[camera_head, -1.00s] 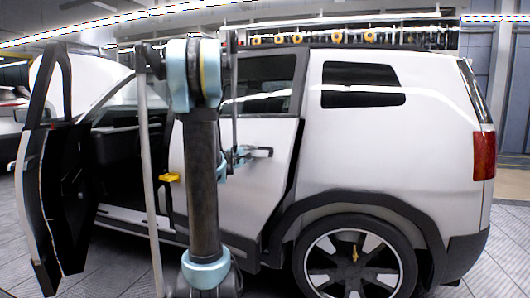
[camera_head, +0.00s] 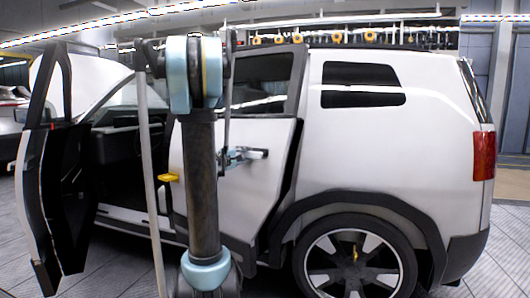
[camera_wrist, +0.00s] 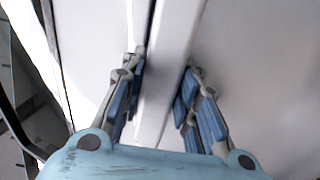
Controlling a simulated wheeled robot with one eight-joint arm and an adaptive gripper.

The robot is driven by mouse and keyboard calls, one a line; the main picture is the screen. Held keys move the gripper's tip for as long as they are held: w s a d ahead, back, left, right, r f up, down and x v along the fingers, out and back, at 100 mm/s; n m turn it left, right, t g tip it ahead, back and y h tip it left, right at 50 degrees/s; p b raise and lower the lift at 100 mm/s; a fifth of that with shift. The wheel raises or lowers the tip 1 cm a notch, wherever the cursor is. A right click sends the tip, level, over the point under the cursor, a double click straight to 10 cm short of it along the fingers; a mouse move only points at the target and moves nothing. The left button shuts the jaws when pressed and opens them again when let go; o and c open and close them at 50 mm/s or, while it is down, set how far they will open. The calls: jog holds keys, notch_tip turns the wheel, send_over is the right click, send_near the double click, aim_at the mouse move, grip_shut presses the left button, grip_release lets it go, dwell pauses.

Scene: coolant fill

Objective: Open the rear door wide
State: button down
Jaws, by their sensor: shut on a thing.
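The white rear door (camera_head: 259,178) of the car stands slightly ajar, with a dark gap along its right edge. My gripper (camera_head: 238,156) is at the door handle (camera_head: 257,153), partly hidden behind my arm. In the wrist view the blue finger pads of my gripper (camera_wrist: 165,100) sit on both sides of a pale bar, the door handle (camera_wrist: 172,65), and are shut on it. The door face fills most of the wrist view behind it.
The front door (camera_head: 38,170) stands wide open at the left, showing the dark cabin (camera_head: 125,160). A yellow piece (camera_head: 168,178) shows left of my arm. The rear wheel (camera_head: 352,262) is right of the rear door. Tiled floor lies in front.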

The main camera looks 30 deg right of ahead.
aim_at(244, 155)
jog(key=shift+s+a+f, duration=0.15)
jog(key=shift+m+g+h, duration=0.3)
jog(key=shift+m+g, duration=0.2)
jog(key=shift+g, duration=0.2)
jog(key=shift+v, duration=2.1)
jog(key=c, duration=1.3)
grip_release()
jog(key=shift+c, duration=0.2)
jog(key=shift+o, duration=0.7)
jog(key=shift+a, duration=0.1)
jog(key=v, duration=0.9)
jog(key=shift+a, duration=0.4)
